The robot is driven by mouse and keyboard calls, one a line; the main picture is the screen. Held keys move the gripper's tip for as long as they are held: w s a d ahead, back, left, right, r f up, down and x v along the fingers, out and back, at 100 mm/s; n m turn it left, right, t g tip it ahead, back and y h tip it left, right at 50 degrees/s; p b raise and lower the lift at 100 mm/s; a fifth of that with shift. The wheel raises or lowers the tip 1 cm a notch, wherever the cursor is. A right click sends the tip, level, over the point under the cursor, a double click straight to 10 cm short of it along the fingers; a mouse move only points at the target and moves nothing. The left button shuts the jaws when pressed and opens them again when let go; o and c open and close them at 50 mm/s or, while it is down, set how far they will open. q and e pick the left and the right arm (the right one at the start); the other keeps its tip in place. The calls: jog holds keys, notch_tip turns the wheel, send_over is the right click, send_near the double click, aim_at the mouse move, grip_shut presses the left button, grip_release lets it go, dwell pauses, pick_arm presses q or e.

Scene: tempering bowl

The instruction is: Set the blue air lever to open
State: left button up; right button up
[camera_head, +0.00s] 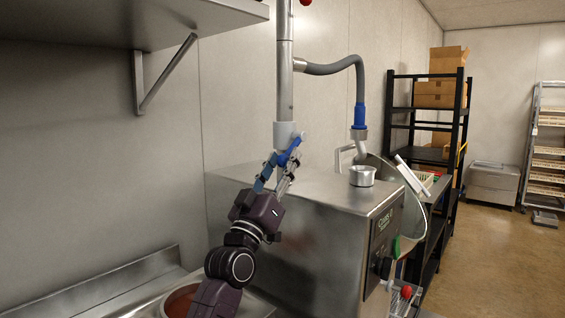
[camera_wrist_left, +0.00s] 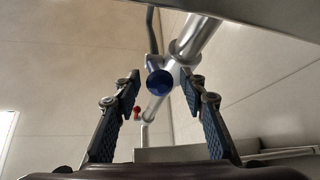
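The blue air lever (camera_head: 289,151) sits on the valve at the lower end of the vertical metal pipe, angled up to the right in the head view. In the left wrist view the blue lever (camera_wrist_left: 159,83) shows end-on, between the fingertips and seemingly a little beyond them. My left gripper (camera_head: 278,162) is raised to the lever from below. In the wrist view its two fingers (camera_wrist_left: 163,88) are spread, with a gap on each side of the lever; no contact is visible. The lever's far side is partly hidden. My right gripper is not in view.
A steel machine (camera_head: 330,215) stands beside my left arm, with a small metal cup (camera_head: 362,175) on top. A grey hose (camera_head: 335,67) runs from the pipe. A wall shelf (camera_head: 150,22) hangs at upper left. A red knob (camera_head: 305,2) is higher on the pipe.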

pick_arm(q)
jog(key=v, duration=0.7)
jog(key=shift+a+f, duration=0.1)
jog(key=shift+c, duration=1.1)
jog(key=a+r+g+p, duration=0.1)
jog(key=r+p, duration=0.1)
jog(key=w+a+r+g+p, duration=0.1)
jog(key=a+r+g+p, duration=0.1)
jog(key=p, duration=0.1)
jog(key=w+a+r+g+h+p, duration=0.1)
jog(key=a+r+p, duration=0.1)
jog(key=shift+w+a, duration=0.1)
jog(key=shift+a, duration=0.15)
grip_shut()
jog(key=s+a+r+m+g+h+p, duration=0.2)
jog(key=s+a+r+m+g+p, duration=0.1)
jog(key=s+a+r+g+p, duration=0.15)
jog(key=w+d+f+g+p, duration=0.1)
jog(key=w+d+f+p, duration=0.2)
jog(key=w+d+p, duration=0.3)
jog(key=shift+w+d+f+p, duration=0.25)
jog(key=shift+d+f+p, duration=0.15)
jog(key=shift+d, duration=1.2)
